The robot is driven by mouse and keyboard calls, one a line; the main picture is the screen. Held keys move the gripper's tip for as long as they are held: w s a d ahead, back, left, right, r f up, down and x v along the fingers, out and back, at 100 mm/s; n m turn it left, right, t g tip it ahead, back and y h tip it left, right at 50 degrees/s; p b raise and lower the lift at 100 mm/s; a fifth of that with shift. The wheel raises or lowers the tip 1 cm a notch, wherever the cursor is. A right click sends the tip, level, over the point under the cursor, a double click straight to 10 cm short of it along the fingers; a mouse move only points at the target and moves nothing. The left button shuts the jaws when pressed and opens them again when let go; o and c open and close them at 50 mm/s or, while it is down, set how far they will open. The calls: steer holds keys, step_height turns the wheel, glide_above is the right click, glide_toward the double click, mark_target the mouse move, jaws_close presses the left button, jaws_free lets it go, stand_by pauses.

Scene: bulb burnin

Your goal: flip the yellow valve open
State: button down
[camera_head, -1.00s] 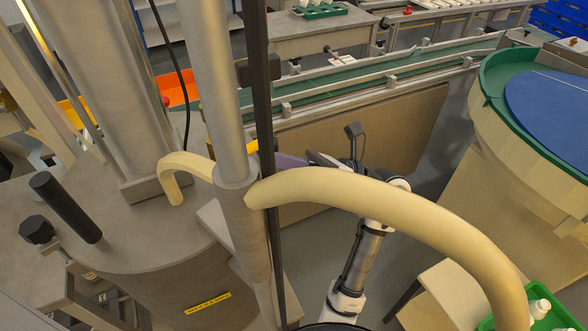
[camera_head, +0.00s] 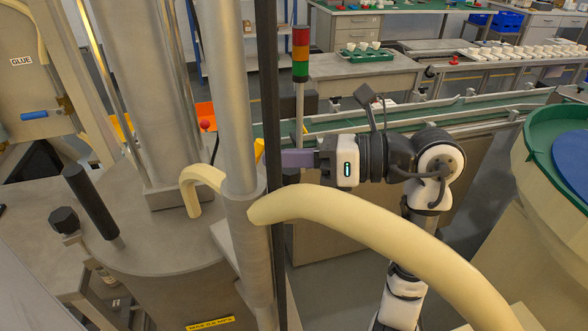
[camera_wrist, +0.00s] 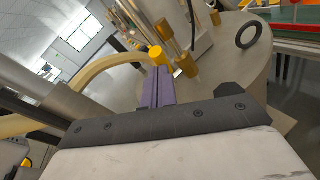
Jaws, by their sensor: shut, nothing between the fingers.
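A small yellow piece (camera_head: 259,148), which looks like the valve handle, is mostly hidden behind the grey pipe and dark post in the head view. In the wrist view a yellow rounded end (camera_wrist: 157,54) shows just beyond my fingertips; I cannot tell whether they touch it. My gripper (camera_head: 287,158) has purple fingers pointing left toward the yellow piece, with their tips by the dark post. In the wrist view my gripper (camera_wrist: 157,72) has its two fingers together with nothing between them. The valve's body and angle are hidden.
A thick cream hose (camera_head: 385,228) arches in front of my arm. The grey vertical pipe (camera_head: 238,100) and dark post (camera_head: 270,80) stand close to my fingers. A signal tower (camera_head: 300,60) and green conveyor (camera_head: 470,114) are behind. Brass-coloured fittings (camera_wrist: 187,65) stand near the yellow end.

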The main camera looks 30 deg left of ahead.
steer(key=shift+s+a+r, duration=0.3)
steer(key=shift+a+r, duration=0.05)
steer(key=shift+r, duration=0.1)
steer(key=b+v, duration=0.2)
steer(key=v, duration=0.5)
steer(key=shift+d, duration=0.25)
steer(key=shift+w+r, duration=0.1)
